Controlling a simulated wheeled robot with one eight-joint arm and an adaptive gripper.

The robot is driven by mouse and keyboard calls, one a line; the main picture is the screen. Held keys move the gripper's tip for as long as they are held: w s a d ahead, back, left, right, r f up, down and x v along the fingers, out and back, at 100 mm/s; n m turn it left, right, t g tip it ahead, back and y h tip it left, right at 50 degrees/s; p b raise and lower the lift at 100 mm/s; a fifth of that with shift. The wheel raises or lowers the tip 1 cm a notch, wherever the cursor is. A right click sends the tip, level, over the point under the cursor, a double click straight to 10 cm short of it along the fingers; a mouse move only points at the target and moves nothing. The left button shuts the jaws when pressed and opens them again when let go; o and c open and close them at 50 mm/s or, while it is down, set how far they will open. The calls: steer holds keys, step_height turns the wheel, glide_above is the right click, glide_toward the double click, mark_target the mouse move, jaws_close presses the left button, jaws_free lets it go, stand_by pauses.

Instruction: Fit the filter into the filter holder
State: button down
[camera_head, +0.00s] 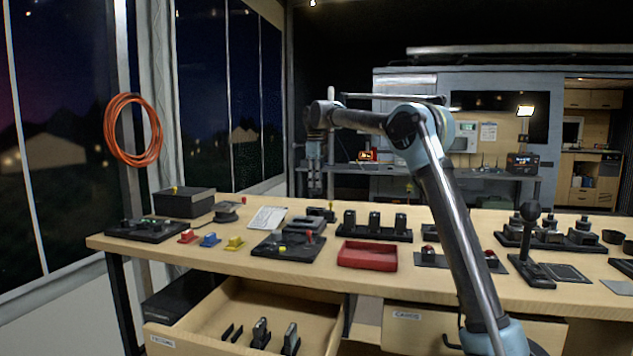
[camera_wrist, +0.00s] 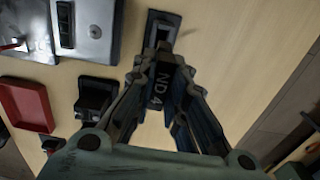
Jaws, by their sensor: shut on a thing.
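In the wrist view a dark, slim filter marked "ND 4" (camera_wrist: 160,88) is between the fingertips of my gripper (camera_wrist: 165,75), which is shut on it. A small black frame with a lighter opening (camera_wrist: 160,28) lies on the wooden top just beyond the filter; it looks like the filter holder. I cannot tell whether the filter touches it. In the head view my gripper (camera_head: 314,185) hangs fingers down over the back of the bench, above a small black block (camera_head: 316,215). The filter is too small to make out there.
The bench top (camera_head: 230,262) carries a red tray (camera_head: 367,255), a black rack with several upright pieces (camera_head: 375,230), and a black panel (camera_head: 287,246). An open drawer (camera_head: 225,305) at the front holds several dark pieces. Wood right of the frame is clear in the wrist view.

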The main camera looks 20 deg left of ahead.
mark_target(315, 191)
steer(key=shift+f, duration=2.3)
steer(key=shift+f, duration=1.95)
steer(key=c, duration=1.5)
jaws_free()
steer(key=shift+c, duration=0.2)
step_height(315, 191, up, 12)
steer(key=shift+f, duration=0.1)
